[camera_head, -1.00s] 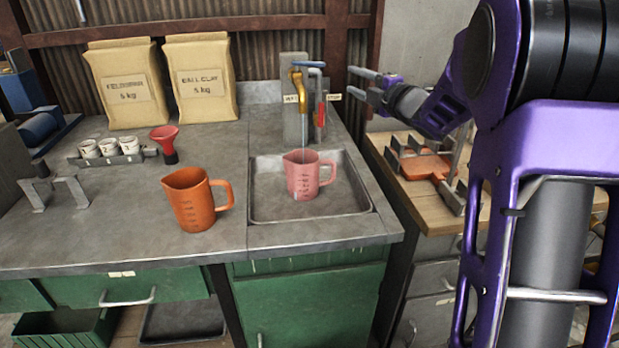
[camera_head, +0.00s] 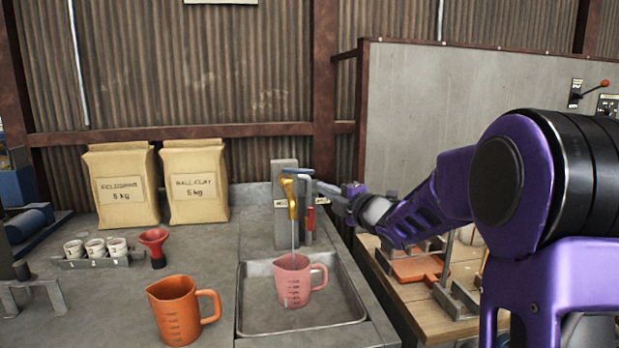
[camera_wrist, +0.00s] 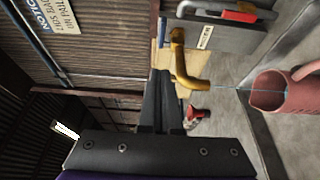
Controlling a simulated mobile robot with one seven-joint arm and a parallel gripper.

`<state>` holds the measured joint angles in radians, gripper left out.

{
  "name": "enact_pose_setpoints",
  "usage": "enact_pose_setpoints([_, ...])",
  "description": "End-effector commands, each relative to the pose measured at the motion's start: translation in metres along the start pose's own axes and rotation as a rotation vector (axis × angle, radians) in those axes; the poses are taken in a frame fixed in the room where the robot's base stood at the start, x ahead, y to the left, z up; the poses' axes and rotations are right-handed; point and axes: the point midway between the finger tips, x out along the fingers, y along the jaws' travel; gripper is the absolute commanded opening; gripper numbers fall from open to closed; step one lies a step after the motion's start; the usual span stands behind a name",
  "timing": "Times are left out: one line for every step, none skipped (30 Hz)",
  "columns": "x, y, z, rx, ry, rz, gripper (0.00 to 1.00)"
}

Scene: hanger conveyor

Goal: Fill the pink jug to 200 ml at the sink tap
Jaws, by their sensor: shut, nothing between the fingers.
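The pink jug (camera_head: 294,284) stands upright in the sink (camera_head: 257,321) under the brass tap (camera_head: 291,196). A thin stream of water (camera_head: 293,236) runs from the spout into it. Its water level against the marks is too small to read. The wrist view shows the jug (camera_wrist: 283,98), the tap spout (camera_wrist: 184,72) and the stream (camera_wrist: 230,89) sideways. My gripper (camera_head: 318,184) is shut and empty, just right of the tap's blue lever (camera_head: 297,171); I cannot tell whether it touches the lever. Its dark fingers (camera_wrist: 161,82) lie together in the wrist view.
An orange jug (camera_head: 174,312) stands on the counter left of the sink. Behind it are a red funnel (camera_head: 154,240), several small white cups (camera_head: 95,248) and two paper bags (camera_head: 195,187). A wooden bench (camera_head: 402,295) with metal fixtures stands right of the sink.

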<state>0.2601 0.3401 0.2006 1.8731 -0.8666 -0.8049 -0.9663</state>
Motion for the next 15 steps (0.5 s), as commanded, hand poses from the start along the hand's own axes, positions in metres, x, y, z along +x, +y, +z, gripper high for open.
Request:
enact_pose_setpoints([0.009, -0.001, -0.001, 0.002, 0.003, 0.0, 0.0])
enact_pose_setpoints([0.015, -0.001, -0.001, 0.002, 0.004, 0.001, 0.0])
enact_pose_setpoints([0.023, -0.001, -0.002, 0.002, 0.004, 0.0, 0.0])
enact_pose_setpoints([0.03, -0.001, -0.002, 0.001, 0.005, 0.001, 0.0])
enact_pose_setpoints([0.036, -0.001, -0.002, 0.002, 0.005, 0.0, 0.0])
enact_pose_setpoints([0.045, -0.001, -0.001, 0.001, 0.003, 0.0, 0.0])
enact_pose_setpoints([0.052, -0.001, -0.001, 0.001, 0.004, 0.001, 0.0])
enact_pose_setpoints([0.058, -0.001, -0.001, 0.001, 0.004, 0.0, 0.0])
enact_pose_setpoints([0.067, -0.001, -0.002, 0.002, 0.004, 0.0, 0.0])
enact_pose_setpoints([0.073, -0.001, -0.001, 0.001, 0.004, 0.001, 0.0])
enact_pose_setpoints([0.079, -0.001, -0.001, 0.002, 0.003, 0.0, 0.0])
enact_pose_setpoints([0.086, 0.0, -0.001, 0.001, 0.004, 0.001, 0.0])
enact_pose_setpoints([0.091, -0.001, -0.001, 0.002, 0.003, 0.0, 0.0])
enact_pose_setpoints([0.094, 0.0, 0.006, 0.0, 0.0, 0.0, 0.0])
enact_pose_setpoints([0.097, 0.0, 0.01, 0.002, -0.001, 0.0, 0.0])
